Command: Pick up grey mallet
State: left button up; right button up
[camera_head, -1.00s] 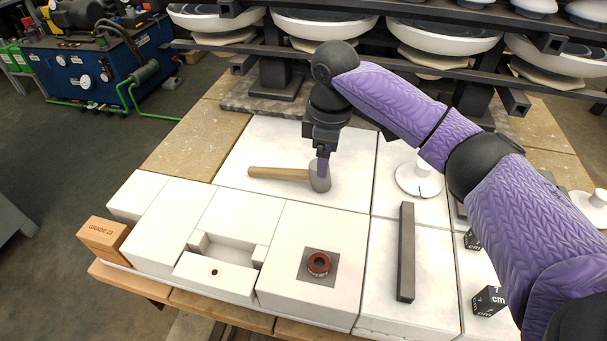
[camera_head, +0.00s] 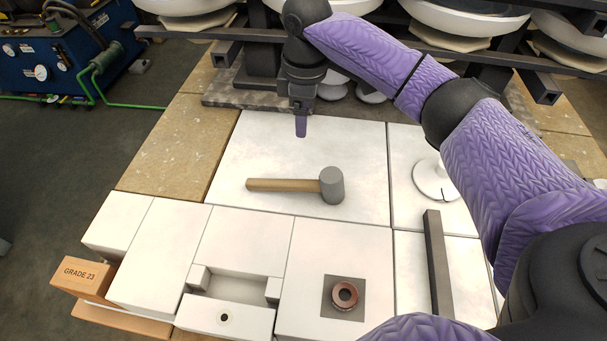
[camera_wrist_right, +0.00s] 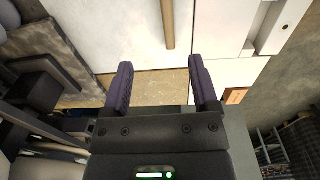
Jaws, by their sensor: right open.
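The mallet has a grey head (camera_head: 332,185) and a tan wooden handle (camera_head: 283,185). It lies on its side on a white slab (camera_head: 240,150), handle to the left, in the head view. My right gripper (camera_head: 301,128) is beyond the mallet and above the slab, apart from it and empty. In the right wrist view, the two purple fingers (camera_wrist_right: 158,85) are spread apart with nothing between them. The mallet's handle (camera_wrist_right: 168,25) shows at the top of that view, ahead of the fingers; its head is not in that view. My left gripper is not in view.
A dark bar (camera_head: 437,262) and a white disc (camera_head: 436,180) lie to the mallet's right. Nearer are a brown ring (camera_head: 344,295) on a grey square and a white recessed block (camera_head: 225,315). A rack with white insulators (camera_head: 465,15) stands behind. The slab around the mallet is clear.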

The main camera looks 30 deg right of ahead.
notch_tip(320, 180, down, 2)
jog(key=s+b, duration=0.1)
jog(key=b, duration=0.7)
send_over(303, 182)
jog(key=f, duration=0.8)
jog(key=shift+s+d+f, duration=0.15)
jog(key=shift+s+f, duration=0.1)
jog(key=shift+f+b, duration=0.6)
jog(key=shift+f, duration=0.1)
jog(key=f+b, duration=0.5)
jog(key=f, duration=0.4)
jog(key=shift+w+b, duration=0.2)
jog(key=shift+b, duration=0.15)
jog(key=shift+r, duration=0.15)
jog(key=shift+c, duration=0.7)
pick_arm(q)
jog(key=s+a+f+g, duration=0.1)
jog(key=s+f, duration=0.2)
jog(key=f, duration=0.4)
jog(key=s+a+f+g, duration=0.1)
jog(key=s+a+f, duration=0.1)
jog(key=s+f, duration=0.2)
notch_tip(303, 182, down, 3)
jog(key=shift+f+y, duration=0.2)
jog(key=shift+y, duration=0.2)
pick_arm(e)
grip_shut()
